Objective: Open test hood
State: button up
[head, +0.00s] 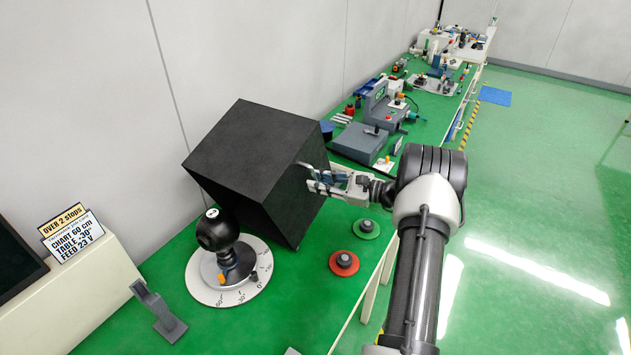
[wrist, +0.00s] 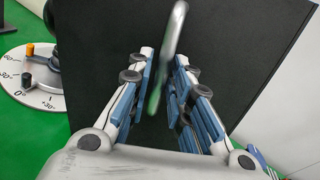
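The test hood is a large matte black box (head: 255,145) on the green bench, left of my gripper in the head view. Its black face fills most of the wrist view (wrist: 105,35). A shiny metal bar handle (wrist: 170,50) stands out from that face. My gripper (head: 313,178) is at the hood's right side. In the wrist view its fingers (wrist: 163,62) are spread, one on each side of the handle, with gaps visible. The handle's lower end is between the fingers.
Red (head: 344,263) and green (head: 366,229) discs with knobs lie near the bench edge. A grey device (head: 362,143) stands behind. A sign (head: 72,235) is at left.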

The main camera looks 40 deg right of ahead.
jog(key=v, duration=1)
jog(key=shift+s+d, duration=0.2)
jog(key=shift+s, duration=0.05)
jog(key=shift+a+r, duration=0.1)
jog(key=a+r+n+g, duration=0.3)
jog(key=a+r+n, duration=0.1)
jog(key=a, duration=0.5)
jog(key=a+r+n+g, duration=0.3)
jog(key=a+r+g, duration=0.1)
jog(key=a, duration=0.4)
jog(key=a+r+n+g, duration=0.3)
jog(key=a+r+n, duration=0.1)
jog(key=a, duration=0.5)
jog(key=s+a+r+n+h, duration=0.1)
jog(key=s+a+n+h, duration=0.3)
jog(key=s, duration=0.7)
jog(key=s+a+r+n+h, duration=0.1)
jog(key=s+a+n+h, duration=0.3)
jog(key=s+a+n, duration=0.4)
jog(key=s+n, duration=0.2)
jog(key=s, duration=0.1)
jog(key=shift+s+a+r+n+h, duration=0.2)
jog(key=shift+s+r+n+h, duration=0.1)
jog(key=shift+s+n+h, duration=0.1)
